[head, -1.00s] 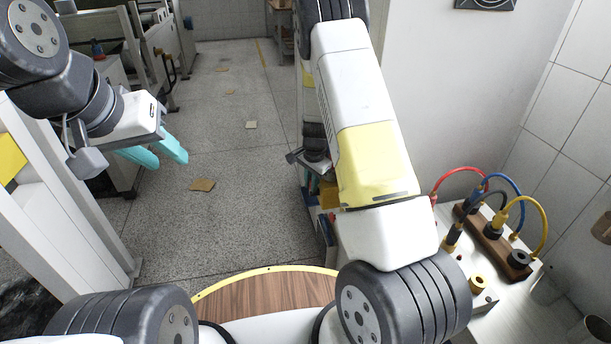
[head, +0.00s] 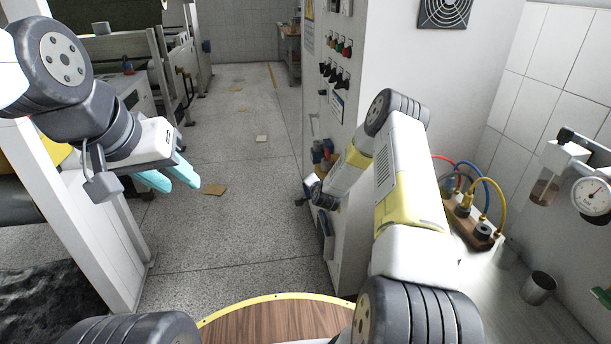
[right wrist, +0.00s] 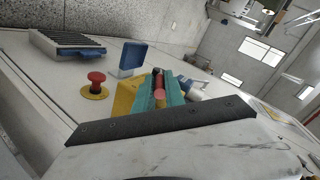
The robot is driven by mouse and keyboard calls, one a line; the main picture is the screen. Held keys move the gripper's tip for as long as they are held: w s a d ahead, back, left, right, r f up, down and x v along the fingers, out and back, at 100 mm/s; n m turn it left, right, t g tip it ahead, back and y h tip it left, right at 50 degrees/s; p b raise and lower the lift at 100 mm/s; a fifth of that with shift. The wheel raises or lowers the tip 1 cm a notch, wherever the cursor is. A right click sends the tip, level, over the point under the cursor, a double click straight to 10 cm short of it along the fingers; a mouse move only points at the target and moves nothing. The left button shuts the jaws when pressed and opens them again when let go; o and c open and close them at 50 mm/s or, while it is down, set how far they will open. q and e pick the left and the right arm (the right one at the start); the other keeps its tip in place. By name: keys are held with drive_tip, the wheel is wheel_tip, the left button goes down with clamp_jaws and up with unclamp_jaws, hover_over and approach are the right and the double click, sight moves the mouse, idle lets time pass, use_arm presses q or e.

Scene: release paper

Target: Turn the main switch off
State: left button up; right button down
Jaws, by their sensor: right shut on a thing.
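A red handle (right wrist: 158,88) sits between the teal fingers of my right gripper (right wrist: 167,97) in the right wrist view. The gripper is shut on it, and a yellow part (right wrist: 125,98) shows beside the fingers. It looks like the main switch, largely hidden by the fingers. In the head view my right arm reaches to the side of the white cabinet (head: 382,60); its fingertips cannot be made out there. My left gripper (head: 183,185), with teal fingers apart, is empty above the floor at left.
A red mushroom button (right wrist: 96,78) on a yellow ring, a blue part (right wrist: 131,58) and a dark vent (right wrist: 68,44) are near the right gripper. Coloured cables (head: 483,185) and a metal cup (head: 538,287) are on the right bench. The floor ahead is mostly clear.

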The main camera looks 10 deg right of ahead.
drive_tip(key=shift+s+f+t, duration=0.15)
drive_tip(key=shift+f+t, duration=0.45)
drive_tip(key=shift+t, duration=0.7)
drive_tip(key=shift+s+f+t, duration=0.15)
drive_tip(key=shift+f+t, duration=0.45)
drive_tip(key=shift+t, duration=0.7)
drive_tip(key=c, duration=1.4)
unclamp_jaws()
drive_tip(key=shift+w, duration=0.1)
drive_tip(key=s, duration=0.8)
